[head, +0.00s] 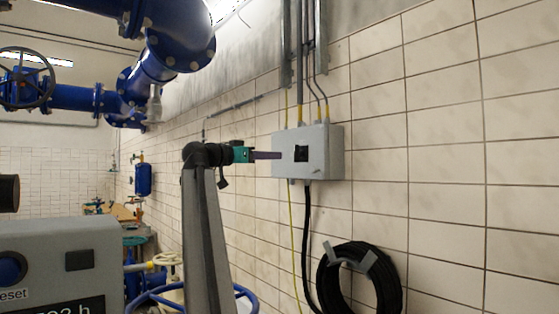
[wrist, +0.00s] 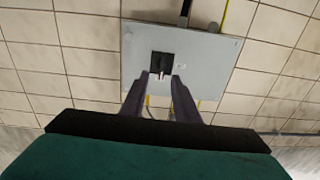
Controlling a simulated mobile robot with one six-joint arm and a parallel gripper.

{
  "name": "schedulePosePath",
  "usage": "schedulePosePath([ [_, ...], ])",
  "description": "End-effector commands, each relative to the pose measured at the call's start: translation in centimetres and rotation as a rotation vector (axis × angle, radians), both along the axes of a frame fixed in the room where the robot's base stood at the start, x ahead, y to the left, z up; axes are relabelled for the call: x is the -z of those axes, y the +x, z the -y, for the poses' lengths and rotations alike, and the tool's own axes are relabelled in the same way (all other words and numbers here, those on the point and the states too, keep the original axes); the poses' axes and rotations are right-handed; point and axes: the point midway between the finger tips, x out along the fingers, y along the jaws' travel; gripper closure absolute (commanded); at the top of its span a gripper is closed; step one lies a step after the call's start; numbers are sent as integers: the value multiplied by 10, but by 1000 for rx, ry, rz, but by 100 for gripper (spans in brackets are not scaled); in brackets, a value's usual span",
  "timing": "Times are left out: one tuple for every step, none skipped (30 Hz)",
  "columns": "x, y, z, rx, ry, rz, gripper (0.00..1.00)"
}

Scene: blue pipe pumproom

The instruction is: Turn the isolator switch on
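The isolator switch is a small black square (head: 301,153) on the front of a grey wall box (head: 325,150). In the wrist view the black switch (wrist: 162,63) sits on the grey box (wrist: 212,62), just beyond my fingertips, with a small pale mark at its lower part. My gripper (head: 281,155) points at the box front from the left in the head view, its fingertips close to the switch. In the wrist view my gripper (wrist: 163,75) has its two fingers apart with nothing held between them. Whether the fingertips touch the box cannot be told.
Conduits (head: 301,60) run up the wall above the box. A black cable (head: 306,240) and a thin yellow-green wire hang below it, near a coiled black hose (head: 360,283). Blue pipes (head: 180,40) are at upper left. The tiled wall on the right is clear.

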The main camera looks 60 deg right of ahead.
Motion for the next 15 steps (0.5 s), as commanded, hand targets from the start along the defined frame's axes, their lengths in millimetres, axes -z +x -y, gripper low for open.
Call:
schedulePosePath([
  [2,3,-9,-1,0,0,72],
  [2,4,-12,0,0,0,72],
  [2,5,-17,0,0,0,72],
  [2,6,-20,-1,0,0,72],
  [1,8,-23,-1,0,0,72],
  [1,9,-26,-1,0,1,72],
  [1,9,-28,0,0,1,72],
  [1,9,-29,0,1,1,72],
  [1,10,-31,1,1,0,72],
  [1,10,-32,1,1,0,72],
  [1,10,-33,2,1,0,72],
  [1,10,-33,2,1,0,72],
  [1,10,-34,2,1,0,72],
  [1,10,-34,2,1,0,72],
  [1,10,-34,2,1,0,72],
])
